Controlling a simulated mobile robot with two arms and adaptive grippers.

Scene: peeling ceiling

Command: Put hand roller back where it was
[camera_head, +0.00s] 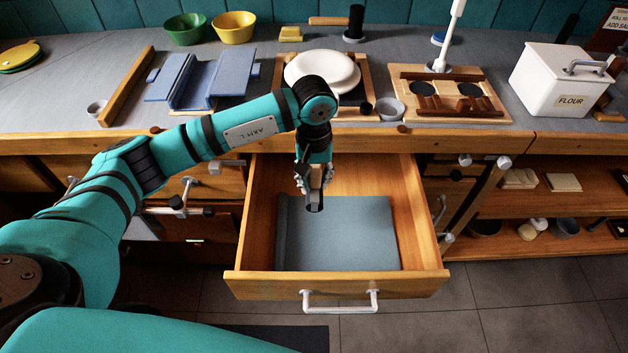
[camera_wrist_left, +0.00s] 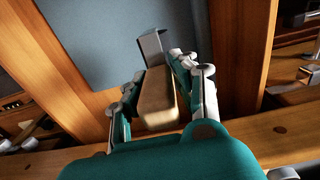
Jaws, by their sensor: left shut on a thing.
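My left gripper (camera_head: 314,190) reaches down over the open wooden drawer (camera_head: 408,215). It is shut on a small tool with a tan block-like handle and a grey end, seemingly the hand roller (camera_wrist_left: 157,98). In the left wrist view the gripper's fingers (camera_wrist_left: 152,90) lie on both sides of the handle, and the grey end points towards the blue-grey sheet (camera_wrist_left: 95,40). In the head view the tool's dark end overlaps the blue-grey sheet (camera_head: 345,235) in the drawer; whether it touches is unclear. My right gripper is not in view.
The drawer's walls and white front handle (camera_head: 340,301) surround the sheet, which is otherwise bare.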

